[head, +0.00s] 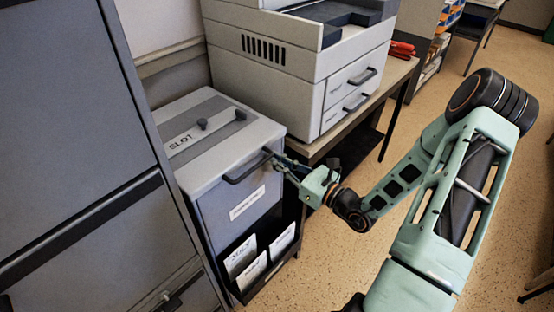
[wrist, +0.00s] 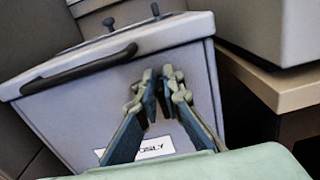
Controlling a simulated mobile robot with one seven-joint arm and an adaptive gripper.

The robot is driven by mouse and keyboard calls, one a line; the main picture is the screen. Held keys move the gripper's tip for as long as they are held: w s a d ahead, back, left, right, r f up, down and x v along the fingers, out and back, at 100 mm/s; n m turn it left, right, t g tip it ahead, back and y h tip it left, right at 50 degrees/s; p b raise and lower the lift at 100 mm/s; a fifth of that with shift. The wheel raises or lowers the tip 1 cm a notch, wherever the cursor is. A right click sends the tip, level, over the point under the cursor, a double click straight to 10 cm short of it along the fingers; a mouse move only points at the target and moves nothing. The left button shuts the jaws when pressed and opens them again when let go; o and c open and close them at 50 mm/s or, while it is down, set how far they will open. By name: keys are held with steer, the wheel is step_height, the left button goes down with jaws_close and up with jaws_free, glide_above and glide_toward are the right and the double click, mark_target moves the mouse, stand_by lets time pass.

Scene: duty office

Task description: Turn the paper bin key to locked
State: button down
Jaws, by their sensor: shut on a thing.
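The paper bin (head: 222,190) is a grey box with a lid marked SLOT, and its front face also shows in the wrist view (wrist: 60,120). A dark bar handle (head: 247,170) runs along the top of its front, and in the wrist view the handle (wrist: 75,70) lies to the left of the fingers. My gripper (head: 277,160) is at the right end of the bin's front. In the wrist view its fingertips (wrist: 160,78) are close together against the front, just below the lid edge, shut on the small key. The key is hidden between them, so its turn angle cannot be told.
A large grey printer (head: 300,65) stands on a wooden table (head: 345,125) behind and right of the bin. A tall grey cabinet (head: 75,140) stands close on the left. Dark pockets with white cards (head: 241,255) hang low on the bin's front.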

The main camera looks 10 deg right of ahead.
steer(key=shift+w+d+f+m+p, duration=0.15)
steer(key=shift+d+f+m+p, duration=0.15)
steer(key=shift+m+p, duration=2.05)
steer(key=shift+w+d+f+m+p, duration=0.3)
steer(key=shift+m+p, duration=0.85)
steer(key=shift+m, duration=2.35)
steer(key=shift+w+d+f+m+p, duration=0.15)
steer(key=shift+f+m+p, duration=0.25)
steer(key=shift+m+p, duration=1.95)
steer(key=shift+s+m+b, duration=0.15)
steer(key=shift+m+b, duration=0.4)
steer(key=shift+m, duration=0.15)
steer(key=c, duration=2.1)
jaws_free()
